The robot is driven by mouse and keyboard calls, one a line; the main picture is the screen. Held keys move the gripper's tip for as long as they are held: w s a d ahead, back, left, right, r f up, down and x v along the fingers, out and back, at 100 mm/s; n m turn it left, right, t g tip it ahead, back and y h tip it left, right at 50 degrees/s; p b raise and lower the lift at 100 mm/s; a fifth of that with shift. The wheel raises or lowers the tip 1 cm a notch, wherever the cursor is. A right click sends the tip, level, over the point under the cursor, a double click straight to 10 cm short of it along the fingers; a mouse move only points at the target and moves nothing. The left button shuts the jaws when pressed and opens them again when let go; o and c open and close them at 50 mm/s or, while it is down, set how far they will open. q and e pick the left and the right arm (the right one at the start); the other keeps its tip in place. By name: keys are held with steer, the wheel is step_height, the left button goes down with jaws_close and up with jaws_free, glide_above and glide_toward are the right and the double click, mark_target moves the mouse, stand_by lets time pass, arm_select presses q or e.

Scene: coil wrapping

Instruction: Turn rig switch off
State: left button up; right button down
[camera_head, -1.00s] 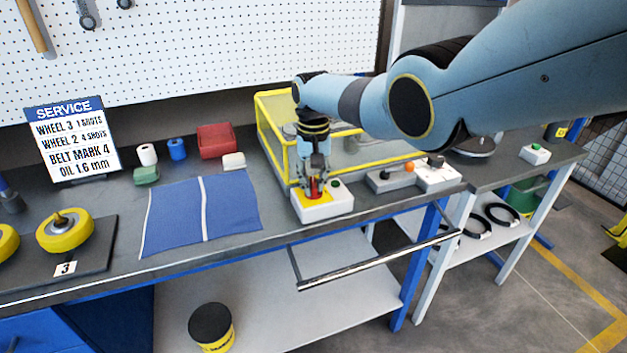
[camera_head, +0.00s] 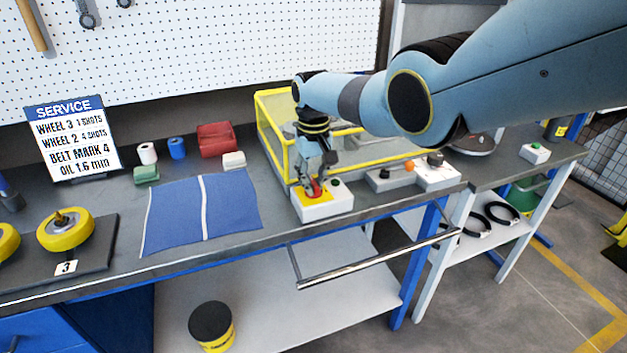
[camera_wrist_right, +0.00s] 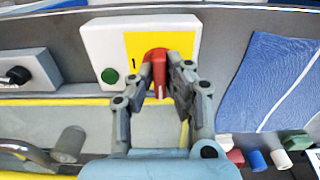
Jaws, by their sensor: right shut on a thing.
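The rig switch is a red rotary knob (camera_head: 313,188) on a yellow plate, on top of a white box (camera_head: 328,208) at the bench's front edge. A green button (camera_head: 336,183) sits beside it on the same box. My right gripper (camera_head: 314,180) points down over the knob and is shut on it. In the right wrist view, the red knob (camera_wrist_right: 157,70) shows between the two fingers of the gripper (camera_wrist_right: 155,85), with a white line on it and a black mark on the yellow plate to its left. My left gripper is not in view.
A yellow-framed clear guard (camera_head: 275,140) stands just behind the switch box. A grey box with an orange knob (camera_head: 410,167) is to its right. A blue cloth (camera_head: 180,215) lies to the left. A metal rail (camera_head: 370,262) runs below the bench edge.

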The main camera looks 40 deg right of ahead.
mark_target(313, 181)
steer(key=c, duration=1.3)
jaws_free()
steer(key=shift+c, duration=0.2)
step_height(313, 181, up, 12)
